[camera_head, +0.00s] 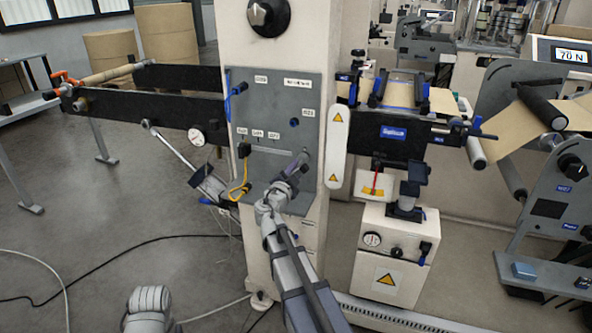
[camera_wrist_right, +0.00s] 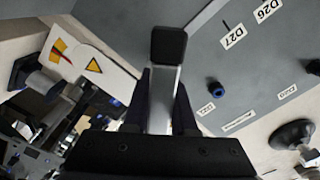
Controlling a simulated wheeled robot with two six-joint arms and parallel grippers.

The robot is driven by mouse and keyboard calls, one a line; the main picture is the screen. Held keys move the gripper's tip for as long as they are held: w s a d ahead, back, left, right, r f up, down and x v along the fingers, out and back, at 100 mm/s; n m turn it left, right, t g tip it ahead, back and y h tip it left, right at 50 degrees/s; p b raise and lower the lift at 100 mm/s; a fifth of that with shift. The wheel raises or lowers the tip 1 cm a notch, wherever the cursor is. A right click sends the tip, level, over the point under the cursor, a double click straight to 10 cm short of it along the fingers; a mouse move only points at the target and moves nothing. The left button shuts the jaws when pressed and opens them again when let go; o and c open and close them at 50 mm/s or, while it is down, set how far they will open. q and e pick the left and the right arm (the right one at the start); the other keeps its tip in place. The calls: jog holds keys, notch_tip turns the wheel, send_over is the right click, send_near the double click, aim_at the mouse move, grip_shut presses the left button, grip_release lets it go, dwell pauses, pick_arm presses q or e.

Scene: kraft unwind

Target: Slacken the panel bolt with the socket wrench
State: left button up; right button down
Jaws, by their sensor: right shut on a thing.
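My right gripper (camera_head: 284,184) is in front of the lower right part of the grey panel (camera_head: 265,90) on the white column. It is shut on the socket wrench, whose grey bar and square black head (camera_wrist_right: 168,45) point away from the gripper in the right wrist view. In the head view the wrench (camera_head: 299,161) shows as a short tilted bar close to the panel. The panel bolt cannot be made out; whether the head touches it, I cannot tell. My left gripper is out of view; only a piece of my left arm shows at the bottom.
A yellow cable (camera_head: 238,186) hangs from a black plug on the panel, left of my gripper. A dark blue knob (camera_wrist_right: 216,90) sits near the panel labels. A white guard with warning signs (camera_head: 337,145) stands at the right edge of the column. Black cables lie on the floor.

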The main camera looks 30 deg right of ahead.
jog(key=shift+n, duration=0.6)
jog(key=shift+n, duration=1.2)
jog(key=shift+a+n, duration=0.1)
jog(key=shift+n, duration=1)
